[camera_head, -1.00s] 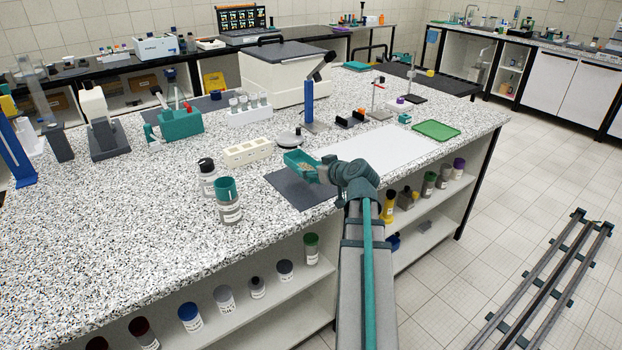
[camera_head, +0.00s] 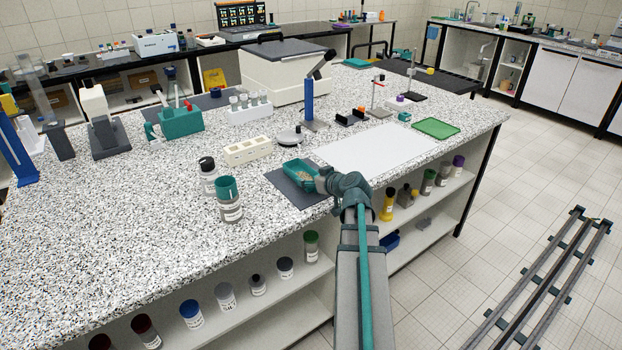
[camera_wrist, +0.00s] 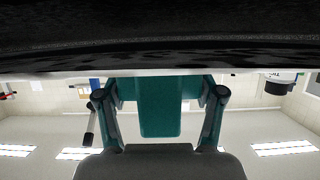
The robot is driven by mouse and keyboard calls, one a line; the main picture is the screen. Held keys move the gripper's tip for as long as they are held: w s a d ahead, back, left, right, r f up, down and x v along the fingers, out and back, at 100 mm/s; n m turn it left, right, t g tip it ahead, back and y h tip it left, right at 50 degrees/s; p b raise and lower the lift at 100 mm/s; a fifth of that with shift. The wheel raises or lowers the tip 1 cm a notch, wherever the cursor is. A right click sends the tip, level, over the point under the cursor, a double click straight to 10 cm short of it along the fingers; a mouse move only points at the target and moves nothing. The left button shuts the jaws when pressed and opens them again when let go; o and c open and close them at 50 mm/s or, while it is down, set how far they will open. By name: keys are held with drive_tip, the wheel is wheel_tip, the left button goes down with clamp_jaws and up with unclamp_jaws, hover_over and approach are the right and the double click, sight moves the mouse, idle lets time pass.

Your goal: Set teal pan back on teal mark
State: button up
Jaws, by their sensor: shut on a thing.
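The teal pan (camera_head: 297,169) is a shallow open tray with pale granular contents. In the head view it is at or just above the dark grey mat (camera_head: 285,187) near the bench's front edge; I cannot tell whether it touches. My gripper (camera_head: 322,179) is shut on the pan at its right end. In the wrist view, which looks upside down, a teal piece (camera_wrist: 160,108), probably part of the pan, shows between the gripper's fingers (camera_wrist: 160,98). I cannot make out a teal mark; the pan and gripper may hide it.
A white sheet (camera_head: 385,150) lies right of the mat. A white block with holes (camera_head: 247,151) and a round grey dish (camera_head: 289,138) stand behind it. A teal-lidded jar (camera_head: 229,200) and a dark-capped bottle (camera_head: 207,177) stand to the left.

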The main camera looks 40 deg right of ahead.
drive_tip(key=shift+f, duration=0.2)
drive_tip(key=o, duration=1.2)
drive_tip(key=shift+o, duration=0.2)
drive_tip(key=shift+r, duration=0.2)
drive_tip(key=shift+s+r, duration=0.1)
drive_tip(key=shift+s, duration=0.1)
drive_tip(key=b+v, duration=0.1)
drive_tip(key=v, duration=1)
drive_tip(key=shift+b, duration=0.35)
drive_tip(key=shift+c, duration=0.3)
drive_tip(key=shift+s+r, duration=0.15)
drive_tip(key=shift+s, duration=0.1)
drive_tip(key=c, duration=0.6)
